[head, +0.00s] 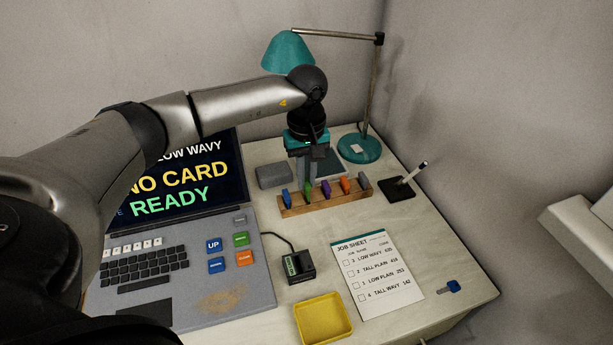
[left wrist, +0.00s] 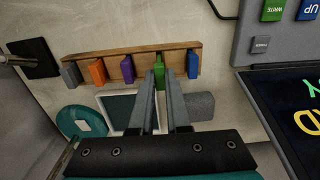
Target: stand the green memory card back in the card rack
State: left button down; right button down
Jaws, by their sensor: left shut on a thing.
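The wooden card rack (head: 312,206) stands on the desk below the lamp, and it also shows in the left wrist view (left wrist: 185,46). The green memory card (head: 308,188) is upright at the rack, between the blue card (head: 286,197) and the purple card (head: 326,188). My left gripper (head: 306,178) points down over the rack and is shut on the green card, which shows between its fingertips in the left wrist view (left wrist: 159,58). Whether the card's lower edge is fully seated in a slot is hard to tell. My right gripper is not in view.
An orange card (head: 345,185) and a grey card (head: 363,182) stand in the rack's right part. A teal lamp (head: 360,148), a grey block (head: 273,175) and a black pen stand (head: 397,191) are close by. In front lie a black card reader (head: 300,267), yellow tray (head: 323,318) and job sheet (head: 378,275).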

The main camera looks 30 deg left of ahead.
pick_arm(q)
jog(key=shift+f+b, duration=0.7)
jog(key=shift+f, duration=0.2)
jog(key=c, duration=0.5)
grip_release()
jog(key=shift+r, duration=0.1)
jog(key=shift+r+p, duration=2.65)
jog(key=shift+r, duration=0.8)
